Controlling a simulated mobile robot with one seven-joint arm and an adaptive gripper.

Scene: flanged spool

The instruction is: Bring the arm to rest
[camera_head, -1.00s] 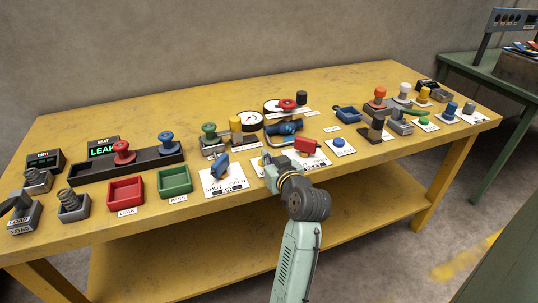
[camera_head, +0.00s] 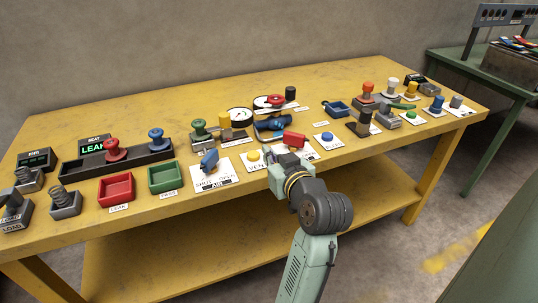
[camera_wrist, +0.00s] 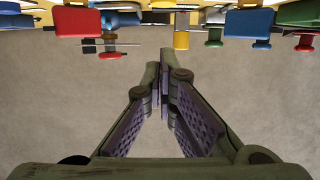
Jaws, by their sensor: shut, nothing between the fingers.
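My arm reaches up from the bottom of the head view to the front edge of the yellow table (camera_head: 330,75). Part of the gripper is hidden behind my wrist in the head view. I cannot tell whether it touches the table.
A blue valve handle (camera_head: 209,159), green tray (camera_head: 168,177) and red tray (camera_head: 115,188) lie to the left. A blue button (camera_head: 327,137) is to the right. A green bench (camera_head: 455,66) stands at the far right. The wrist view shows bare grey background beyond the fingers.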

